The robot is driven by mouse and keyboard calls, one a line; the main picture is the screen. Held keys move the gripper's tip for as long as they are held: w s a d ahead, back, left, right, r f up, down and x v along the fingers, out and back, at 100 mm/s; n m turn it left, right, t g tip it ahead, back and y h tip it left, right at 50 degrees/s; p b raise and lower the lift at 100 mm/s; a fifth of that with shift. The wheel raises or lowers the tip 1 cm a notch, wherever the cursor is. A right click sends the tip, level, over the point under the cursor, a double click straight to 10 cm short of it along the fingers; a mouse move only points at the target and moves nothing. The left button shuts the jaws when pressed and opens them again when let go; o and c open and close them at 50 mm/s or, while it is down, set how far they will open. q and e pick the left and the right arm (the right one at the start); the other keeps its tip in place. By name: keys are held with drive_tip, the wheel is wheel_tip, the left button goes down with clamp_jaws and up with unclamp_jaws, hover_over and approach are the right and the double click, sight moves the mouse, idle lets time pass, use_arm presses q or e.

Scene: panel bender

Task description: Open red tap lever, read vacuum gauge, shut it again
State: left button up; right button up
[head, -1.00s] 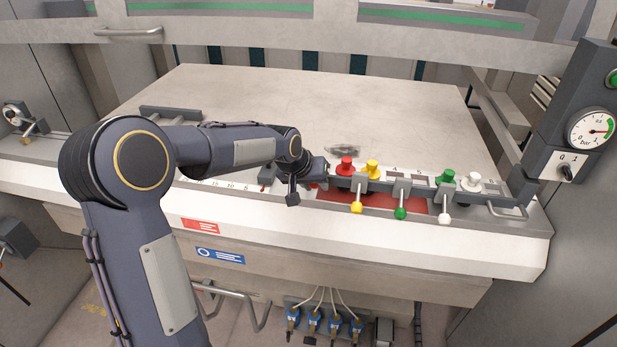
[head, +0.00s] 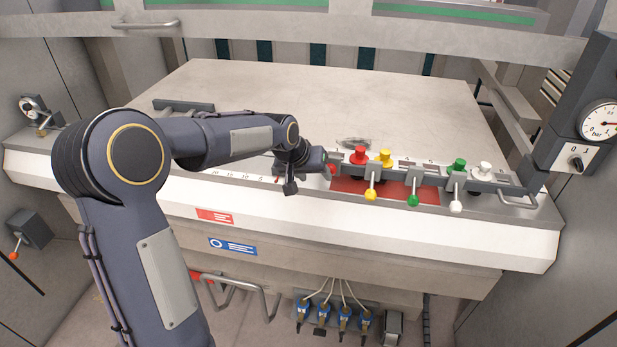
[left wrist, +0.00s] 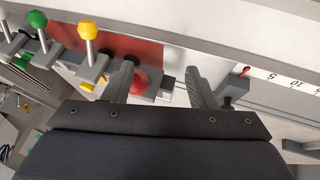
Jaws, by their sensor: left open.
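In the head view a red cap (head: 359,155) stands at the left end of the valve row, beside a yellow cap (head: 384,157). Levers with yellow (head: 370,195), green (head: 413,200) and white (head: 456,206) knobs hang in front. My left gripper (head: 322,163) is just left of the red cap, and a bit of red shows at its tip. In the left wrist view the open fingers (left wrist: 160,82) straddle a round red part (left wrist: 141,82), partly behind one finger. I cannot tell if it is the lever's knob or a cap. My right gripper is out of view.
A round bar gauge (head: 602,122) is at the right edge, above a rotary switch (head: 577,163); its needle points right. A smaller gauge (head: 32,104) with brass fitting is at far left. An orange-knobbed lever (head: 14,255) is below it. The metal table top (head: 270,100) is mostly clear.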

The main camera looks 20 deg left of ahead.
use_arm(q)
drive_tip(key=a+b+v, duration=0.1)
drive_tip(key=v, duration=0.6)
drive_tip(key=shift+s+f, duration=0.2)
drive_tip(key=shift+s, duration=0.05)
drive_tip(key=shift+a, duration=0.1)
idle(0.8)
drive_tip(key=shift+c, duration=0.2)
idle(1.0)
